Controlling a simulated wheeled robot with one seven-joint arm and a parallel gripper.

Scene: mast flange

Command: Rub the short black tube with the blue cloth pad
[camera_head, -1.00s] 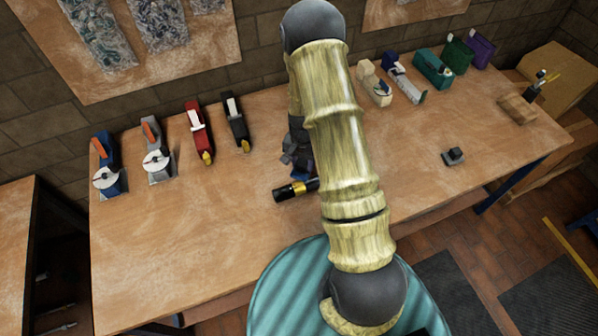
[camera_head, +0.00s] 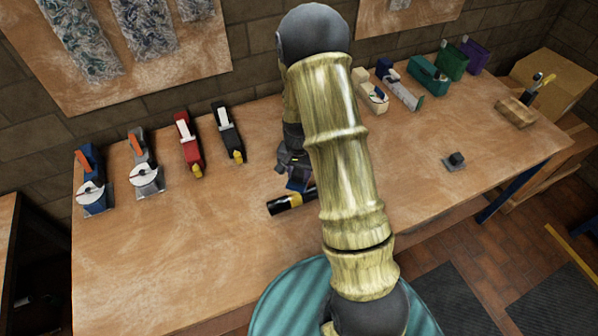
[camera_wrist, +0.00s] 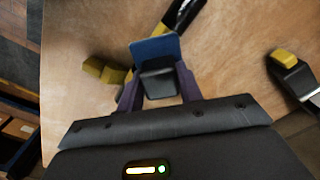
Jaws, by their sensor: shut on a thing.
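The short black tube (camera_head: 280,206) with a yellow band lies on the workbench, just left of my forearm in the head view. Its black end also shows at the top of the wrist view (camera_wrist: 187,14). My gripper (camera_wrist: 157,82) is shut on the black grip block of the blue cloth pad (camera_wrist: 153,49). The pad is beyond the fingertips, close beside the tube's yellow part. I cannot tell whether pad and tube touch. In the head view, my arm partly covers the gripper (camera_head: 296,172) and the tube's right end.
Red (camera_head: 188,145) and black (camera_head: 229,132) yellow-tipped tools stand behind left. A small black object (camera_head: 455,161) sits on the right of the workbench (camera_head: 180,260). The front left is clear.

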